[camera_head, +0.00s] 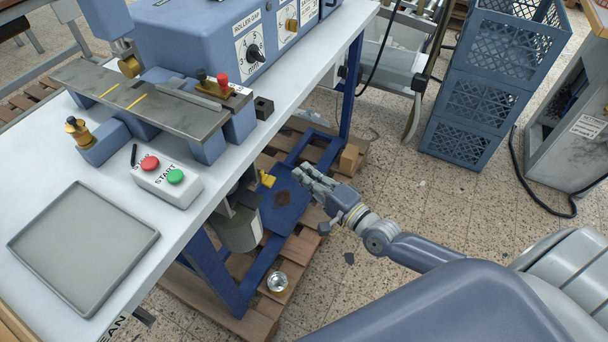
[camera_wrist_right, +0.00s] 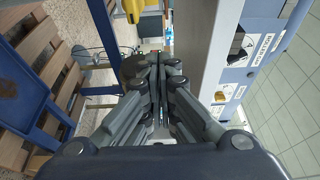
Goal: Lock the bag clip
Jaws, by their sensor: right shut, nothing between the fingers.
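A small yellow part (camera_head: 267,178), which may be the bag clip, sits under the table edge beside a grey cylindrical container (camera_head: 238,230). A yellow part (camera_wrist_right: 132,10) also shows at the top edge of the right wrist view. I cannot tell whether it is locked. My right gripper (camera_head: 301,173) is below table height, to the right of the yellow part and apart from it. Its fingers (camera_wrist_right: 160,66) are shut together with nothing between them. My left gripper is not in view.
The white table (camera_head: 185,222) holds a blue machine (camera_head: 190,40), a start/stop box (camera_head: 165,184) and a grey tray (camera_head: 85,250). Blue table legs (camera_head: 212,270) and a wooden pallet (camera_head: 255,318) lie near the arm. Blue crates (camera_head: 485,90) stand behind. Floor right of the pallet is mostly clear.

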